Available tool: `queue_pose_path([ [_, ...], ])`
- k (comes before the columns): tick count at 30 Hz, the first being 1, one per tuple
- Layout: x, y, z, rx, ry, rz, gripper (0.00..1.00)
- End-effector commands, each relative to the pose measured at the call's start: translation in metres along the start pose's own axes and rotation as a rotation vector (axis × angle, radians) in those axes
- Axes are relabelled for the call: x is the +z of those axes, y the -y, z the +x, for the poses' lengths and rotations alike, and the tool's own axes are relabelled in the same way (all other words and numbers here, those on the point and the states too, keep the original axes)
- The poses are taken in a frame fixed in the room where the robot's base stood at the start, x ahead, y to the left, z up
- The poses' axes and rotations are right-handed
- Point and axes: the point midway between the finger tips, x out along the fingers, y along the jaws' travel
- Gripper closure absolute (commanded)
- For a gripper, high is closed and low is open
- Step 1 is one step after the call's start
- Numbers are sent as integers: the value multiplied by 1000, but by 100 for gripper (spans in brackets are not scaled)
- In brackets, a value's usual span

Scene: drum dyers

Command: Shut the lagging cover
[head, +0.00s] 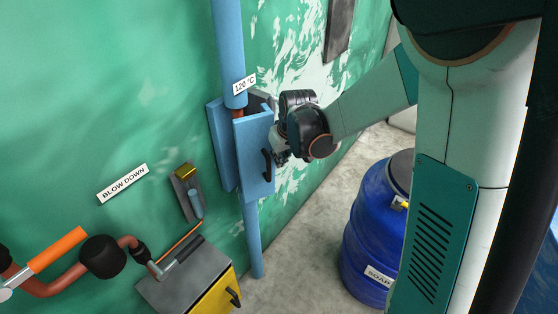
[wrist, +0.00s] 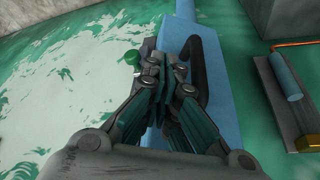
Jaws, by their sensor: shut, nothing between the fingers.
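The lagging cover (head: 255,155) is a blue panel with a black handle (head: 266,165), standing on the blue lagged pipe (head: 228,50). It stands ajar, with bare copper pipe (head: 238,113) showing between it and a blue back part (head: 218,140). In the wrist view the cover (wrist: 211,75) lies beyond the fingers, its black handle (wrist: 196,62) just to their right. My gripper (head: 278,157) is at the cover's right edge, and its fingers (wrist: 165,72) are together and empty. I cannot tell whether they touch the cover.
A blue drum (head: 365,235) stands on the floor at right. A yellow-fronted grey box (head: 195,275) is below left of the cover. A wall bracket with a blue cylinder (head: 188,192) is left of it, and shows in the wrist view (wrist: 284,78).

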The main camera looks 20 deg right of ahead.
Motion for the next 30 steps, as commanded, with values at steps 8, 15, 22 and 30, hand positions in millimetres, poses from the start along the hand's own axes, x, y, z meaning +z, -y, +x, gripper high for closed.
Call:
queue_pose_path([
  [8, -21, -9, 9, -30, 0, -76, 100],
  [15, -34, -12, 14, -30, 0, -75, 100],
  [22, -40, -13, 16, -30, 0, -75, 100],
  [30, -41, -13, 16, -30, 0, -74, 100],
])
